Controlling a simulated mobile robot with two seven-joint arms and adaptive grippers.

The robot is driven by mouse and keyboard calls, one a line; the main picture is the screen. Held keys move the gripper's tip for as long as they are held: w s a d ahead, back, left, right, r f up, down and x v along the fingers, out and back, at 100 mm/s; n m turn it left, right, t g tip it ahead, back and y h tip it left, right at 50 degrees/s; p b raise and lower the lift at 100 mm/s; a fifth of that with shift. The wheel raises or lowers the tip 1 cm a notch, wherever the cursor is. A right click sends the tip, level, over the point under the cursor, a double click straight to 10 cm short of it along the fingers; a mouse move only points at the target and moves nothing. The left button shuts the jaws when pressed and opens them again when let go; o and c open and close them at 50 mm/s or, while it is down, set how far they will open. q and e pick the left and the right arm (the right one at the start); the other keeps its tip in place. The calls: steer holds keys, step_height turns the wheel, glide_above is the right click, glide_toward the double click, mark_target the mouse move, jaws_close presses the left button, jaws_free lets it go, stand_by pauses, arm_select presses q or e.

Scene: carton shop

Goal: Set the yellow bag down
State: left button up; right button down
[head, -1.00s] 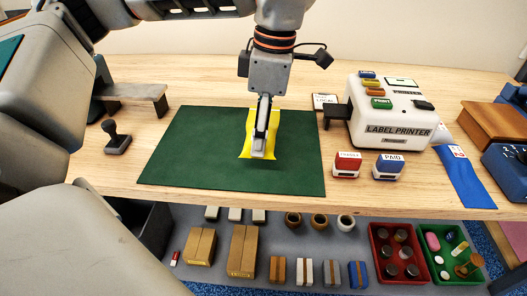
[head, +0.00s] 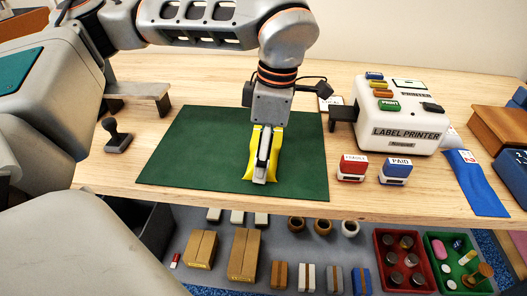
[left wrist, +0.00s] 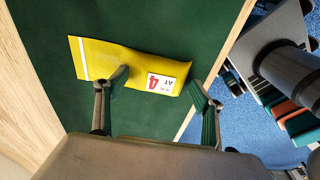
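The yellow bag (head: 249,168) lies on the dark green mat (head: 190,150), toward the mat's front right part. In the left wrist view the bag (left wrist: 105,62) shows a white stripe at one end and a white label with a red 4 at the other. My left gripper (head: 260,181) points down over the bag and hides its middle. In the left wrist view its fingers (left wrist: 160,83) stand apart, one overlapping the bag's middle, the other just past the label end. Contact with the bag is unclear. My right gripper is out of view.
A label printer (head: 405,134) and red (head: 351,168) and blue (head: 395,172) stamps stand right of the mat. A black stamp (head: 117,138) stands left. Boxes, rolls and bins fill the lower shelf (head: 310,252) in front. The mat's left side is clear.

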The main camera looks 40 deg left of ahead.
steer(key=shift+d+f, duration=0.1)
arm_select(q)
steer(key=shift+r, duration=0.15)
steer(key=r, duration=0.2)
steer(key=r+p, duration=0.1)
steer(key=r, duration=0.3)
steer(key=shift+w+d+r+p, duration=0.15)
steer(key=shift+w+d+p, duration=0.05)
steer(key=shift+d+p, duration=0.1)
steer(key=r, duration=0.2)
steer(key=r+p, duration=0.1)
steer(key=r, duration=0.2)
steer(key=shift+w+d+r, duration=0.2)
steer(key=shift+d+r, duration=0.1)
steer(key=shift+r, duration=0.05)
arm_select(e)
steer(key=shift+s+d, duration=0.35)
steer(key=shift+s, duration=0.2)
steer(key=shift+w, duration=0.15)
